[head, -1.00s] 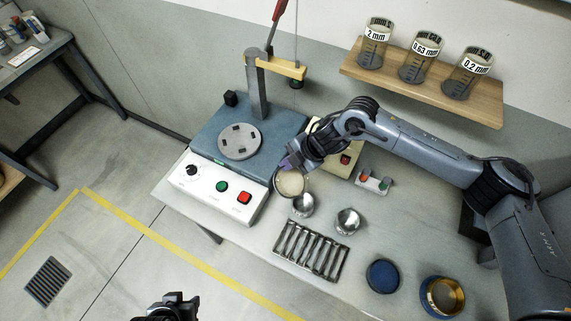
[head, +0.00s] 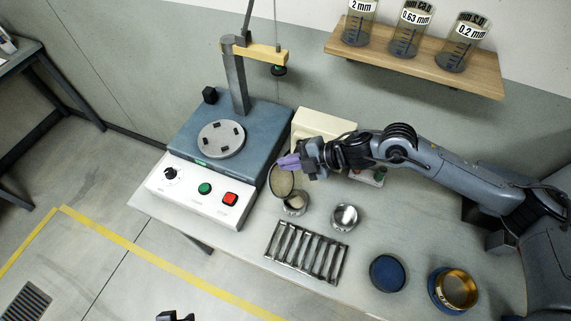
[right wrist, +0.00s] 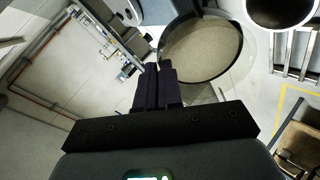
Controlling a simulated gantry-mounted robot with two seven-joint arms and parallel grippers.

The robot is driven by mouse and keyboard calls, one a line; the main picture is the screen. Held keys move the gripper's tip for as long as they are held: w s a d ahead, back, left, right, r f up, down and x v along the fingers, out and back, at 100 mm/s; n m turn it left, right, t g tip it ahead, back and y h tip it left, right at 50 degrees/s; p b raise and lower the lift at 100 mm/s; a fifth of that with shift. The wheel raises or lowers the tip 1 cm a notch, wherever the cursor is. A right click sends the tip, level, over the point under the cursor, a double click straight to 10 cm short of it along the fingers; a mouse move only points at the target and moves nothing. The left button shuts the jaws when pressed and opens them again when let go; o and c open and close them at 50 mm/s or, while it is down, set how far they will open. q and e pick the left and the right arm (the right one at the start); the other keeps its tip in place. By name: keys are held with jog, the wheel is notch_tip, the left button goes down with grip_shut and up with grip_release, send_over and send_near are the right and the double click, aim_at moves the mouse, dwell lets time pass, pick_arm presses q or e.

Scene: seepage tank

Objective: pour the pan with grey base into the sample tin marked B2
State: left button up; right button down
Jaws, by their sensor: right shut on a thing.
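My right gripper (head: 290,162), with purple fingers, is shut on the rim of a round pan (head: 281,181) filled with sand-coloured material. The pan is tilted over a small metal tin (head: 295,204) just below it, and some sandy material shows in that tin. In the right wrist view the pan (right wrist: 203,50) hangs at the fingertips (right wrist: 155,75). A second metal tin (head: 345,216) stands to the right and looks empty. No B2 mark is legible on either tin, and the pan's base colour is hidden. Only a dark piece of my left gripper (head: 175,316) shows at the bottom edge.
A blue-grey shaker with a control panel (head: 200,190) stands left of the pan. A slotted metal riffle box (head: 306,252) lies in front of the tins. A blue disc (head: 387,273) and a brass sieve (head: 455,288) are at the right. Labelled jars stand on a wall shelf (head: 415,58).

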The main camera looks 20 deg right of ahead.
jog(key=shift+s+d+f+t+y+b, duration=0.3)
jog(key=shift+d+f+t+y+b, duration=0.1)
jog(key=shift+b, duration=0.7)
jog(key=shift+s+d+r+y+b, duration=0.15)
jog(key=shift+y+b, duration=0.15)
jog(key=shift+b, duration=0.15)
jog(key=shift+r+t, duration=0.1)
jog(key=shift+t, duration=0.2)
